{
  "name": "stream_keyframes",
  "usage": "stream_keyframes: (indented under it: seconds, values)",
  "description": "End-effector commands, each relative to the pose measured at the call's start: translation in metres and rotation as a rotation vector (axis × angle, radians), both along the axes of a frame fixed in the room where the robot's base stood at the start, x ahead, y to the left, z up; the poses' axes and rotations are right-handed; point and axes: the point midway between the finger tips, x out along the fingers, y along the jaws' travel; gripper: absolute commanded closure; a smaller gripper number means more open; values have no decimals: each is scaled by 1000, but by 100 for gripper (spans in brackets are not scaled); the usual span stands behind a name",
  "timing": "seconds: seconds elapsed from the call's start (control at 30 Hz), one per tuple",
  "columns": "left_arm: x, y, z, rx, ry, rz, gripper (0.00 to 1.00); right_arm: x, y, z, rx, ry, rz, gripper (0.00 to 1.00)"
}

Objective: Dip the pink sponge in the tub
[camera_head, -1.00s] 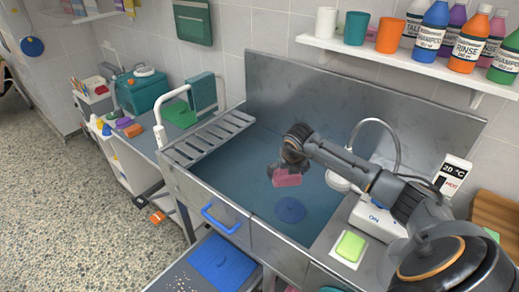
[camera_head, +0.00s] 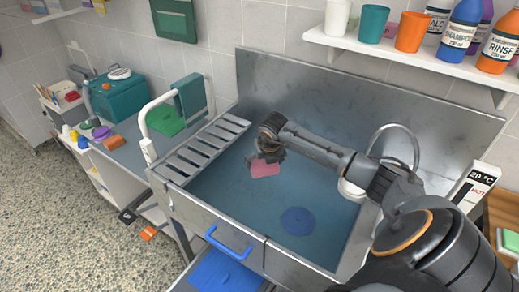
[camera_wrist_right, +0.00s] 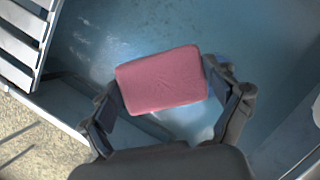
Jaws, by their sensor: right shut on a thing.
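The pink sponge (camera_head: 265,168) is held by my right gripper (camera_head: 264,155) over the inside of the metal tub (camera_head: 262,252). The tub holds bluish water (camera_head: 235,175). In the right wrist view the sponge (camera_wrist_right: 162,80) sits between the two fingertips of my right gripper (camera_wrist_right: 170,95), which is shut on it. I cannot tell whether the sponge's underside touches the water. A round blue disc (camera_head: 298,221) lies in the tub, nearer the front than the sponge. My left gripper is not in view.
A slatted rack (camera_head: 205,150) spans the tub's left end, beside a white rail (camera_head: 148,150). A shelf (camera_head: 400,57) with cups and bottles hangs above the back wall. A blue handle (camera_head: 230,243) sticks out in front.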

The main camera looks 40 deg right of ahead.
Motion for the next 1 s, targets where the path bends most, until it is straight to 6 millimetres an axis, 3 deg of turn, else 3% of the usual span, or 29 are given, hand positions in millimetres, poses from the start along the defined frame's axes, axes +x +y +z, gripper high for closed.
stream_keyframes:
  seconds: [0.33, 0.7, 1.0]
  values:
    - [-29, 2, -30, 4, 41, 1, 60, 0, 0, -45, 1, 1, -1, 37]
    - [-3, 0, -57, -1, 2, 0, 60, -1, 0, -89, 0, 1, 0, 37]
    - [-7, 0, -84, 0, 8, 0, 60, -1, 0, -126, 0, -1, 1, 37]
